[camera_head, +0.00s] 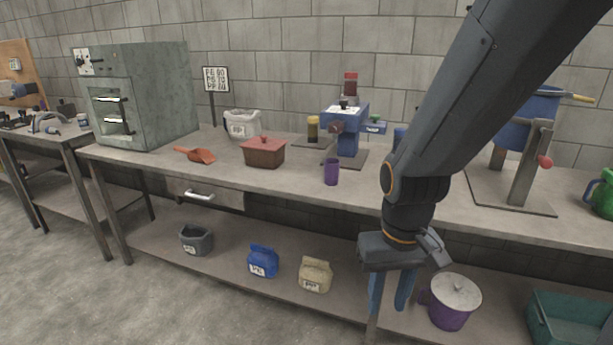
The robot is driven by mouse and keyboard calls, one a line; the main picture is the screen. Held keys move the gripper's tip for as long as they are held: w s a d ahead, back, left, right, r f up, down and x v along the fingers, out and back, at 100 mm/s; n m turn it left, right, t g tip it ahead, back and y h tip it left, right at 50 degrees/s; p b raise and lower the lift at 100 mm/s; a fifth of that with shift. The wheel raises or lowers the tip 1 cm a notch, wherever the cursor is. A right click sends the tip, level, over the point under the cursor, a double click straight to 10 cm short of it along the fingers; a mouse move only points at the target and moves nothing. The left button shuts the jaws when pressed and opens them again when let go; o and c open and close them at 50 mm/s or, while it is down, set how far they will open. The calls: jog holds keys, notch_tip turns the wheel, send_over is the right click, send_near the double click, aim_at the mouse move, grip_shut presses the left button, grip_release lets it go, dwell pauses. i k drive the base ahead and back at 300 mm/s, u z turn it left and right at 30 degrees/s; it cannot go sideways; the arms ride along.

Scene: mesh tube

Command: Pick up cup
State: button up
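A small purple cup (331,171) stands upright near the front edge of the worktable, in front of the blue machine. My gripper (389,302) hangs pointing down in front of the table, to the right of the cup and lower in the picture. Its two blue fingers are apart with nothing visible between them. It is well clear of the cup. A larger purple mug with a grey lid (454,301) stands on the lower shelf, to the right of my gripper.
The long worktable (270,186) also holds a red box (264,153), an orange scoop (196,155), a white bin (242,125) and a blue machine (346,125). Blue (262,262) and cream (315,275) bags sit on the lower shelf.

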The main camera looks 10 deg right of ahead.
aim_at(331, 166)
jog(key=z, duration=1.5)
jog(key=k, duration=0.75)
jog(key=u, duration=1.2)
jog(key=i, duration=1)
jog(key=u, duration=0.05)
